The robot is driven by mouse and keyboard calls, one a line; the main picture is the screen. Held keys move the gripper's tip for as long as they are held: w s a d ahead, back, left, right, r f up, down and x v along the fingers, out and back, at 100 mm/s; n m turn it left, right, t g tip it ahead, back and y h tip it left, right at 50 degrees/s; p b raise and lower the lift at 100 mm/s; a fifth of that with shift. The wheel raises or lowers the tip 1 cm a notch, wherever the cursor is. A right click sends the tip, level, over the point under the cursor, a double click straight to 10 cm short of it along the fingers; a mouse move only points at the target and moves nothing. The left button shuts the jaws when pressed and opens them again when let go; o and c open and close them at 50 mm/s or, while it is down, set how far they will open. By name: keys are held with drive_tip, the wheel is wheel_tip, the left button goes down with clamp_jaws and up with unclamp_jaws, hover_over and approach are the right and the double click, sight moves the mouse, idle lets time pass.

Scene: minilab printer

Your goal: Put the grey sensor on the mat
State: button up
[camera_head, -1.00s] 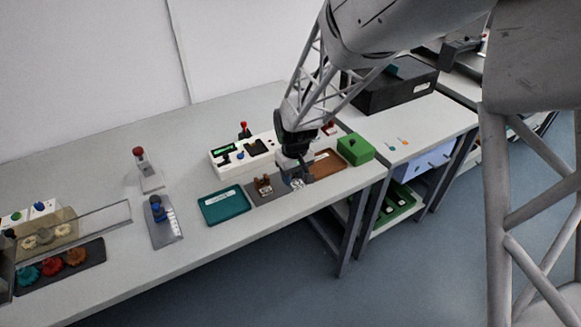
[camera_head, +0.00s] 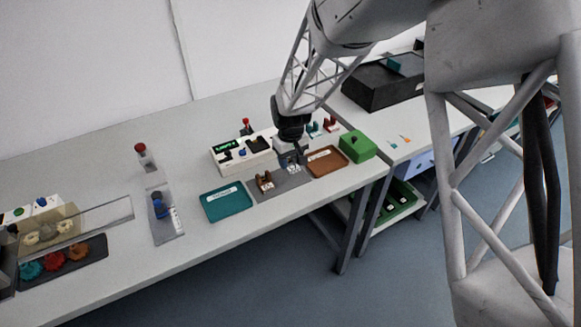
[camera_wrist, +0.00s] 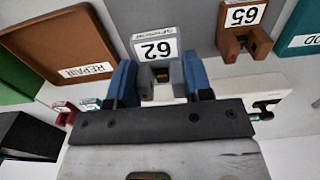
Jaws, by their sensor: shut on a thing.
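My gripper (camera_head: 291,157) is shut on the grey sensor, with one blue finger on each side of it. In the wrist view my gripper (camera_wrist: 160,78) holds the grey sensor (camera_wrist: 157,52), which has a white label reading 62. The sensor's label (camera_head: 294,169) shows in the head view below the fingers, at the back edge of the grey mat (camera_head: 290,184). I cannot tell whether the sensor touches the mat. A brown sensor (camera_head: 264,181) labelled 65 stands on the mat to the left; it also shows in the wrist view (camera_wrist: 241,32).
A teal tray (camera_head: 227,205) lies left of the mat, a brown repair tray (camera_head: 327,162) right of it. A green box (camera_head: 357,146) stands farther right. A white device (camera_head: 242,152) stands behind, with small red and teal sensors (camera_head: 328,125) to its right.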

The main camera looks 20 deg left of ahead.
sight(291, 164)
drive_tip(key=shift+f, duration=1.7)
drive_tip(key=shift+f, duration=0.15)
drive_tip(key=o, duration=0.9)
drive_tip(key=shift+r, duration=6.15)
